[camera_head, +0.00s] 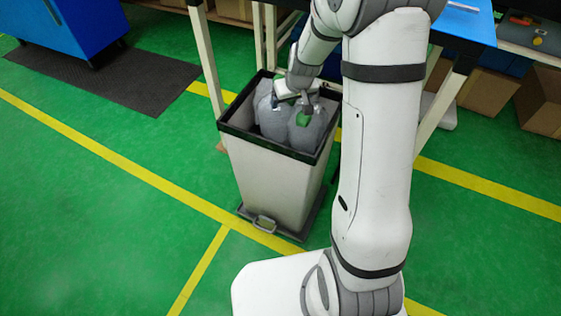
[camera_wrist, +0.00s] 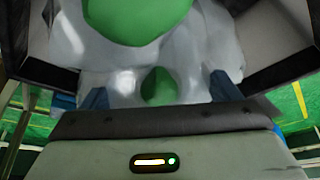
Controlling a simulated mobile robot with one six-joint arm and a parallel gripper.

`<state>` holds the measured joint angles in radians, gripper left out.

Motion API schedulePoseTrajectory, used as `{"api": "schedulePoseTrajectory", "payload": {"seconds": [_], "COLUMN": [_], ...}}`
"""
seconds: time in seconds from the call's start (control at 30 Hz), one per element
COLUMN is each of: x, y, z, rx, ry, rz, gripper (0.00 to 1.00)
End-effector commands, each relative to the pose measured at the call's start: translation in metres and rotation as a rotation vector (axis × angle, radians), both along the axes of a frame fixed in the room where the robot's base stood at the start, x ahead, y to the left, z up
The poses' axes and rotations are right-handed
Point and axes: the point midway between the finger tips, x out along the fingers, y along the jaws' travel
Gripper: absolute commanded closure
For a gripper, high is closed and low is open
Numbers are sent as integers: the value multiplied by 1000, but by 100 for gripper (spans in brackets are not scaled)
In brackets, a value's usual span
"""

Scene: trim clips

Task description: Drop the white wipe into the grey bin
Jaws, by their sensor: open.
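The grey bin (camera_head: 268,185) stands on the floor, with a black rim and a pedal at its front. Grey-white plastic bags (camera_head: 272,122) fill its upper part, with a green patch (camera_head: 303,119) among them. My gripper (camera_head: 303,100) is over the bin's opening, close above the bags, partly hidden by my arm. In the wrist view its two fingers (camera_wrist: 160,92) are wide apart. Between and beyond them are pale bags (camera_wrist: 190,60) and green pieces (camera_wrist: 160,86). I cannot pick out the white wipe from the pale bags.
A workbench with pale legs (camera_head: 207,60) stands right behind the bin. Cardboard boxes (camera_head: 540,100) sit under it at the right. A blue cabinet (camera_head: 75,28) and a dark mat (camera_head: 135,78) are at the back left. The green floor left of the bin is clear.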

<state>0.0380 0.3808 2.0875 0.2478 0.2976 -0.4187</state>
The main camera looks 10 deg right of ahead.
Motion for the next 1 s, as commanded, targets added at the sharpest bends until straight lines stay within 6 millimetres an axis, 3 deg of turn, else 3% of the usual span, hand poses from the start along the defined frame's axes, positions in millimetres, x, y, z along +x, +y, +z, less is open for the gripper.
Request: {"api": "schedulePoseTrajectory", "payload": {"seconds": [0.5,1.0], "x": [-25,-28], "y": [-4,-5], "z": [67,72], "rx": [0,0], "ry": [-1,0], "rz": [0,0], "gripper": [17,17]}}
